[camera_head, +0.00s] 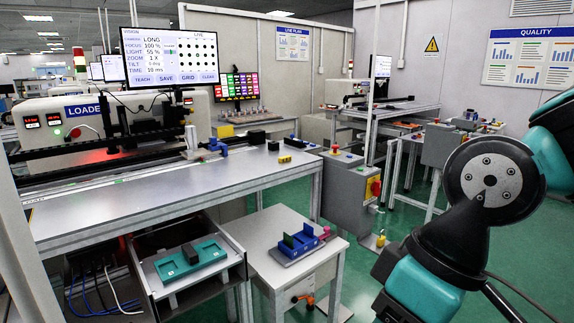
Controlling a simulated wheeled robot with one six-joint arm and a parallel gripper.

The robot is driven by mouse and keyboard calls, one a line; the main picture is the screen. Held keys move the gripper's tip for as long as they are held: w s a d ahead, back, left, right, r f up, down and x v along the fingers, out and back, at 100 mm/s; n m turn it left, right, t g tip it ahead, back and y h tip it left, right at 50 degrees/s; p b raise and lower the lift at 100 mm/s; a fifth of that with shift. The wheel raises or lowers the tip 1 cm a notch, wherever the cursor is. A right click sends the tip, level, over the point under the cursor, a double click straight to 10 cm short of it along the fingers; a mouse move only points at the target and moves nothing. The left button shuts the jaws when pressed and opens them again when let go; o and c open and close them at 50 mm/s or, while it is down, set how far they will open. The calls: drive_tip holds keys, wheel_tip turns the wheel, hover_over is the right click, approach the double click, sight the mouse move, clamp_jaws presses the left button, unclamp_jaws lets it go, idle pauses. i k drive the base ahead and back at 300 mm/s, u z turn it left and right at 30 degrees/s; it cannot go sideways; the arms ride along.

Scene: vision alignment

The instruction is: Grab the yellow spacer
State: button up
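A small yellow block (284,159), likely the yellow spacer, lies near the right end of the long grey workbench (150,208). A black block (273,145) sits just behind and left of it. My teal and dark arm fills the right side of the view, well apart from the small yellow block. I cannot make out any gripper fingers, so what my gripper holds is not shown.
A blue and green fixture (298,242) stands on a low side table (268,215). An open drawer (190,285) under the bench holds a teal tray (168,268). A grey control box (345,190) with buttons stands right of the bench. The bench's front middle is clear.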

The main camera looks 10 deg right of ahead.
sight(288, 158)
drive_tip(key=u, duration=0.95)
drive_tip(key=k, duration=0.1)
drive_tip(key=z, duration=2.05)
drive_tip(key=i, duration=2)
drive_tip(key=u, duration=0.7)
drive_tip(key=i, duration=0.65)
drive_tip(key=u, duration=1.1)
drive_tip(key=i, duration=0.4)
drive_tip(key=u, duration=0.3)
